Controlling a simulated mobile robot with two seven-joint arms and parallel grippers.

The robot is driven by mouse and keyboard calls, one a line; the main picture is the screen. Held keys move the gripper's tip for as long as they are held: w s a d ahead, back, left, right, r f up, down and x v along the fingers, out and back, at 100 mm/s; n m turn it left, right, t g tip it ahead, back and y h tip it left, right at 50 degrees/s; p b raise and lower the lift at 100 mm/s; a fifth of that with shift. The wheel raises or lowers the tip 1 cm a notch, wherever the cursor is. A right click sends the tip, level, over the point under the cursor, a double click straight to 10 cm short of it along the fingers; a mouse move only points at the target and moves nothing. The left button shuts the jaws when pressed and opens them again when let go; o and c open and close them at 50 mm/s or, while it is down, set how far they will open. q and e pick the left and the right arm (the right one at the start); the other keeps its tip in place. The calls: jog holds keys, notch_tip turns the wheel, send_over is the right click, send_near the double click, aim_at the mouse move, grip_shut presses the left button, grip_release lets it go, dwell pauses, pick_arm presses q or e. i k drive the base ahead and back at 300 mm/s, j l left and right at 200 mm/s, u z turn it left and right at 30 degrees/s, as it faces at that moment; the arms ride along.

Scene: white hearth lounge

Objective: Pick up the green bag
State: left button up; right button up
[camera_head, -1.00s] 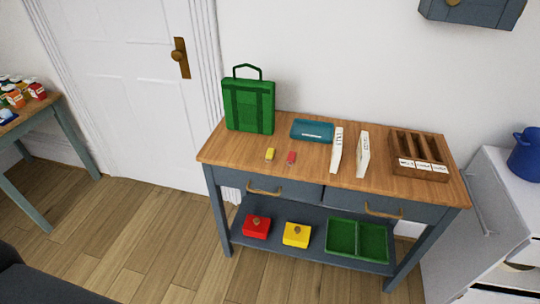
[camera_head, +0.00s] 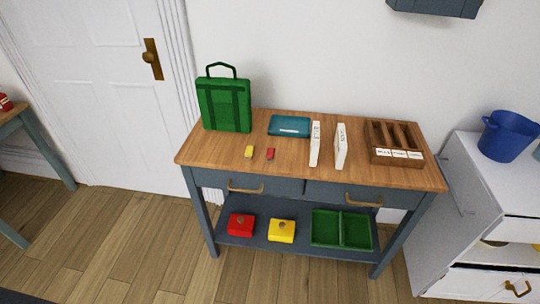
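The green bag (camera_head: 224,106) stands upright at the back left corner of the wooden-topped table (camera_head: 290,160), near the wall. Its dark green handle loop (camera_head: 221,69) sticks up from the top, and two darker straps run down its front. Nothing touches the bag from the front. Neither of my grippers shows in the head view.
The lower shelf holds a green tray (camera_head: 342,230). Wooden floor (camera_head: 140,240) in front is clear.

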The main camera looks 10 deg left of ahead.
aim_at(225, 104)
jog(key=i+j+z, duration=0.1)
jog(key=j+z, duration=0.15)
jog(key=z, duration=0.25)
jog(key=j+z, duration=0.25)
jog(key=z, duration=0.25)
jog(key=j+z, duration=0.4)
jog(key=j, duration=1.15)
jog(key=k+j+z, duration=0.1)
jog(key=j, duration=0.5)
jog(key=k+j, duration=0.1)
jog(key=j, duration=0.5)
jog(key=k+j+z, duration=0.1)
jog(key=j, duration=0.5)
jog(key=i+l, duration=0.35)
jog(key=l, duration=0.1)
